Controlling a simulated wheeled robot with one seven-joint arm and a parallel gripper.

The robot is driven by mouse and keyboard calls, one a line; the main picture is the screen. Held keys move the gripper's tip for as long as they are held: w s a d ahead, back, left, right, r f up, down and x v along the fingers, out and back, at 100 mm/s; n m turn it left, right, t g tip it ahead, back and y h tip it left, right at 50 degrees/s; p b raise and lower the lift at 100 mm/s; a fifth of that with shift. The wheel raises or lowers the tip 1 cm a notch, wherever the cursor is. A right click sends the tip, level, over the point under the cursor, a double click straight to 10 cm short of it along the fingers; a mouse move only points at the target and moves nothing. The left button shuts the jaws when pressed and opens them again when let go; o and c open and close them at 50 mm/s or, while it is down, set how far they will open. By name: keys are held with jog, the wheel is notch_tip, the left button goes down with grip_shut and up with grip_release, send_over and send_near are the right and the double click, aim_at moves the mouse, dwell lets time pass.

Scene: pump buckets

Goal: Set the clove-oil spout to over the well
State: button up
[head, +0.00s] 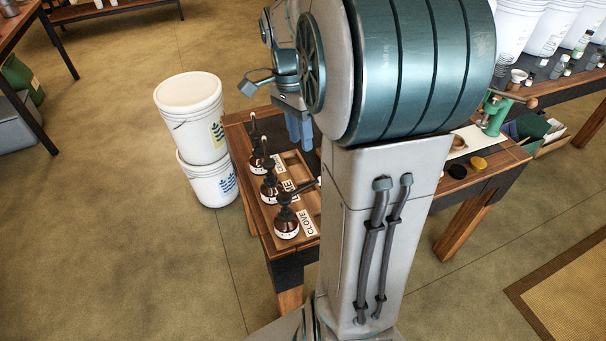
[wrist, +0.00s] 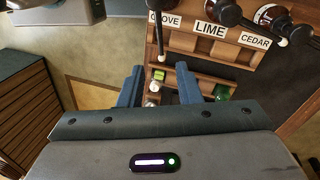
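The clove-oil bottle (head: 286,222) is brown with a black pump and stands nearest on the wooden rack, behind its CLOVE label. Its spout (head: 304,190) points right across the rack, its tip partly hidden by my arm. In the wrist view the clove spout (wrist: 159,35) runs down past the label, its tip just above the gap between my fingers. I cannot tell whether the tip is over the clove well. The wells (head: 310,203) are partly hidden. My gripper (head: 300,142) is open and empty above the table; its blue fingers show in the wrist view (wrist: 159,72).
The lime bottle (head: 270,187) and the cedar bottle (head: 257,163) stand farther along the rack. Stacked white buckets (head: 190,110) stand left of the table. A green press (head: 494,115) and small dishes are at the table's right. My arm hides the table's middle.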

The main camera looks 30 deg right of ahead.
aim_at(307, 185)
notch_tip(307, 185, down, 11)
jog(key=s, duration=0.2)
jog(key=shift+s, duration=0.1)
grip_shut()
